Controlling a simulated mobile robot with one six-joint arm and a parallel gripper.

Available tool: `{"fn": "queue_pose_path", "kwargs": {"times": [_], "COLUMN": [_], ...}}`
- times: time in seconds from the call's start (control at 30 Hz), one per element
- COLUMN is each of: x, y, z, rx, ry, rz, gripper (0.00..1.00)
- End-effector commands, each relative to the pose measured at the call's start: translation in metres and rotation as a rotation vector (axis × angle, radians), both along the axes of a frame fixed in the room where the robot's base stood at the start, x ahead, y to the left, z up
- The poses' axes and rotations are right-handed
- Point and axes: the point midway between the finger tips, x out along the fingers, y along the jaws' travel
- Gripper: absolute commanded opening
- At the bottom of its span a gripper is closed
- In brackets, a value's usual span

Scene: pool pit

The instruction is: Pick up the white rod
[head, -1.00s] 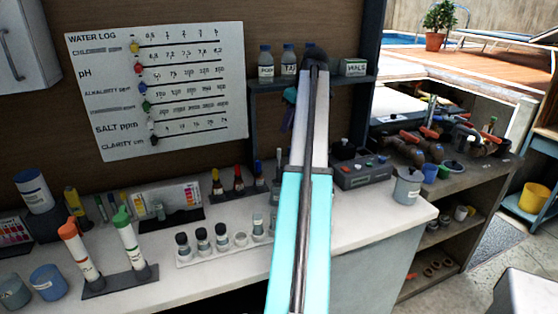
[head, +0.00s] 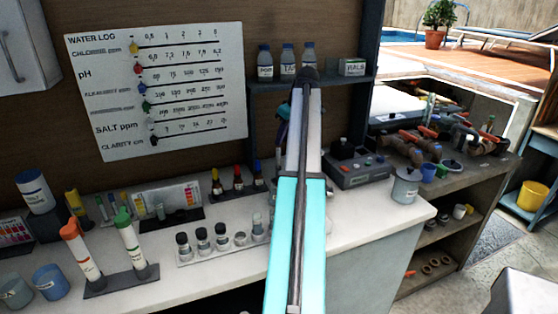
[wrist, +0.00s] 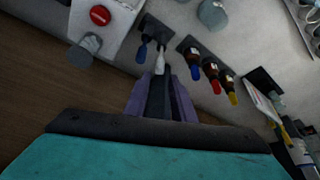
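In the wrist view a white rod (wrist: 160,62) stands in a small dark holder (wrist: 152,27) beside a blue-tipped rod (wrist: 143,50). My gripper (wrist: 162,82) has purple fingers that are parted, with a dark gap between them. The white rod's near end shows just ahead of the gap, and I cannot tell whether it is between the fingertips. In the head view my gripper (head: 281,128) is partly hidden behind my arm, above the back of the counter. My arm hides the holder and the white rod there.
Dropper bottles (head: 238,178) stand left of my arm, with a row of vials (head: 202,238) nearer. A grey control box (head: 358,168) with a red button and a grey pot (head: 405,185) stand to the right. A shelf (head: 262,87) with bottles is above.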

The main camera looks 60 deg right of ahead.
Motion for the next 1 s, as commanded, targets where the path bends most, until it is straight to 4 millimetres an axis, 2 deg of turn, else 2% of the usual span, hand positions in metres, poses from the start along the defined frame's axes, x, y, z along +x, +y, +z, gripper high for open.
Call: {"fn": "queue_pose_path", "kwargs": {"times": [0.5,1.0], "x": [0.016,0.018], "y": [-0.003,-0.003], "z": [-0.042,-0.045], "rx": [0.001,0.000], "ry": [0.001,0.000], "rz": [0.001,0.001], "gripper": [0.23,0.23]}}
